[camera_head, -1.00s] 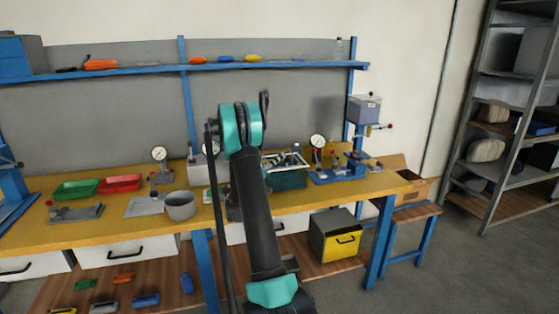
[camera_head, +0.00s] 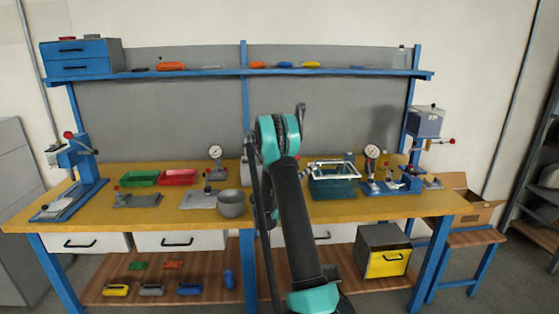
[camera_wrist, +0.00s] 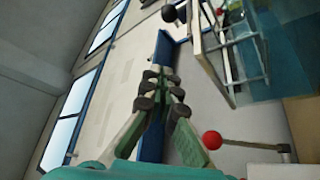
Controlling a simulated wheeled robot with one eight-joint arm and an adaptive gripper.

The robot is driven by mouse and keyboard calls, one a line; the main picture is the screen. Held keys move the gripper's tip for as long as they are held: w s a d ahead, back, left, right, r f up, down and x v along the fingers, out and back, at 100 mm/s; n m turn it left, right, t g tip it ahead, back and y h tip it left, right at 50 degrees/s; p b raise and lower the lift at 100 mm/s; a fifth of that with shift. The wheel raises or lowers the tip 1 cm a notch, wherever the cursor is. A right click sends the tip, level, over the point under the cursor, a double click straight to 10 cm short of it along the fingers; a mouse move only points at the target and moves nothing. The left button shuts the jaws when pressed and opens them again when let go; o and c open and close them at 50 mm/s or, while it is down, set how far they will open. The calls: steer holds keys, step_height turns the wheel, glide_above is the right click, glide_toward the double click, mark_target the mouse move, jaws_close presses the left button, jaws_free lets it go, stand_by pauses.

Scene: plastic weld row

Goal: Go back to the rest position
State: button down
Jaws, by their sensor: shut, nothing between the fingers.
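My gripper (camera_wrist: 162,88) shows in the wrist view with its fingers drawn together and nothing between them. It points past a blue post toward the wall and windows, clear of any surface. In the head view my black and teal arm rises in front of the workbench (camera_head: 120,217), and the gripper itself is hidden behind the arm.
A dial gauge stand (camera_head: 372,170), a grey pot (camera_head: 231,204), red tray (camera_head: 178,177) and green tray (camera_head: 139,179) stand on the bench. A blue press (camera_head: 72,175) is at left. A red-knobbed lever (camera_wrist: 212,141) and a clear-sided box (camera_wrist: 245,45) show near my gripper.

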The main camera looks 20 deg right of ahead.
steer(key=s+a+f+n+y, duration=0.2)
steer(key=s+y, duration=0.3)
steer(key=s, duration=0.3)
steer(key=s+a+f+n+y, duration=0.2)
steer(key=s+y, duration=0.4)
steer(key=s, duration=0.1)
steer(key=s+a+f+n+y, duration=0.1)
steer(key=s+a+f+y, duration=0.2)
steer(key=s+a, duration=0.4)
steer(key=s+a+f+n+y, duration=0.1)
steer(key=s+a+f+y, duration=0.2)
steer(key=s+a, duration=0.4)
steer(key=s+a+f+n+t+y, duration=0.1)
steer(key=s+a+f+y, duration=0.2)
steer(key=s+a+y, duration=0.2)
steer(key=s+a, duration=0.2)
steer(key=a, duration=0.1)
